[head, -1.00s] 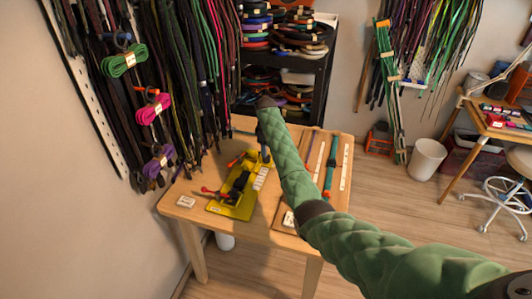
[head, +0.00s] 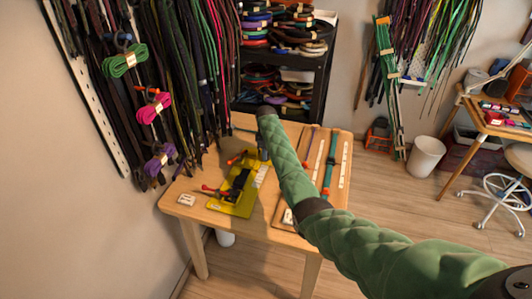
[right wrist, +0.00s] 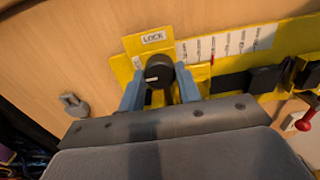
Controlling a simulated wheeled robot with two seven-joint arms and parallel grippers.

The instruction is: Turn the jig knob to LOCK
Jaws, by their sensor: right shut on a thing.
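The black jig knob (right wrist: 159,72) stands on the yellow jig plate (right wrist: 122,68) in the right wrist view, just below a white LOCK label (right wrist: 153,38). A short pale mark shows on the knob. My right gripper (right wrist: 160,80) is shut on the knob, with one blue-grey finger on each side. In the head view the yellow jig (head: 228,208) lies on the wooden table, and my right gripper (head: 262,150) is at its far end, where the knob is mostly hidden. My left gripper is in neither view.
Red-handled clamps (head: 210,188) stand on the jig. A wooden board (head: 313,180) with cords and strips lies to its right. A small labelled block (head: 186,200) sits at the table's left corner. A grey hook-like piece (right wrist: 74,105) shows near the jig in the right wrist view.

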